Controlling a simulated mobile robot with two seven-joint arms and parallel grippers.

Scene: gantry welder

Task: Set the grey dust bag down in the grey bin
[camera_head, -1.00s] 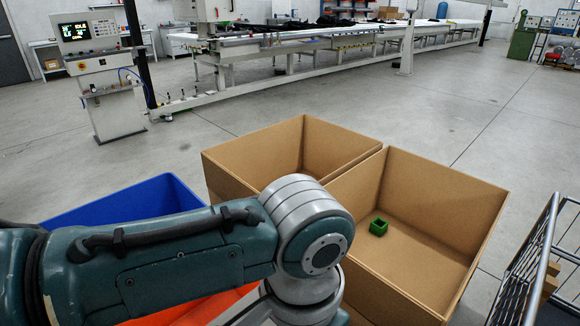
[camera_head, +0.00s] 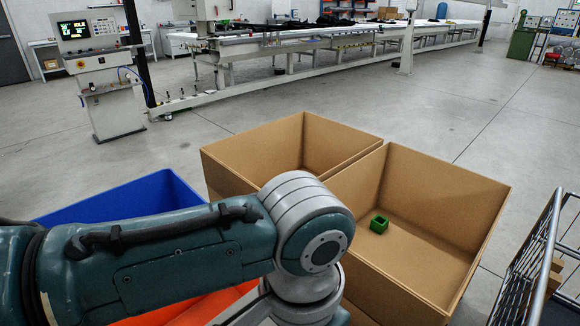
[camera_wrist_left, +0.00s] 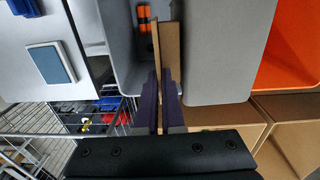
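In the left wrist view my left gripper (camera_wrist_left: 160,75) has its two dark purple fingers close together on a thin tan-brown piece (camera_wrist_left: 170,50), seen nearly edge-on. I cannot tell from its colour whether this is the grey dust bag. The grey bin (camera_wrist_left: 230,60) lies beyond the fingers, its pale grey walls on both sides of the held piece. Orange cylinders (camera_wrist_left: 143,20) show inside it. The held piece appears over the bin; its height above it is unclear. In the head view my left arm hides its own gripper. My right gripper is in neither view.
A blue bin (camera_head: 120,200) and an orange bin (camera_wrist_left: 290,50) stand near my arm. Two open cardboard boxes (camera_head: 420,220) are ahead, the right one holding a small green box (camera_head: 379,224). A wire rack (camera_head: 535,260) stands at the right.

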